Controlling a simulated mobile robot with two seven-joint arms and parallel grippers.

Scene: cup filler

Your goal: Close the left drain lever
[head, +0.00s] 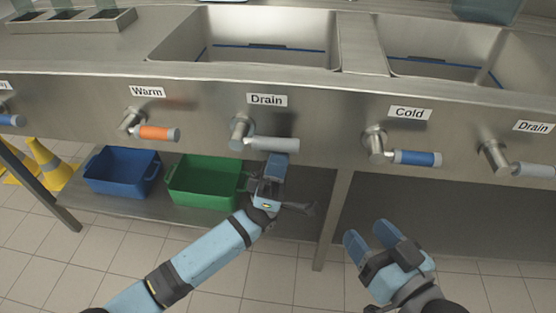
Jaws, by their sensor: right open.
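The left drain lever (270,144) has a grey handle on a metal pivot, under a "Drain" label (266,100) on the sink front. The handle points to the right, roughly level. My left gripper (277,162) is just below the handle, its blue fingertip at or very near the handle's underside. I cannot tell whether it touches, and its fingers overlap, so its opening is unclear. My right gripper (370,237) is open and empty, lower right, in front of the counter and well away from this lever.
An orange warm lever (158,133) is to the left. A blue cold lever (416,158) and another drain lever (530,169) are to the right. Blue (122,172) and green (205,183) bins stand on the lower shelf. Yellow cones (47,163) are at far left.

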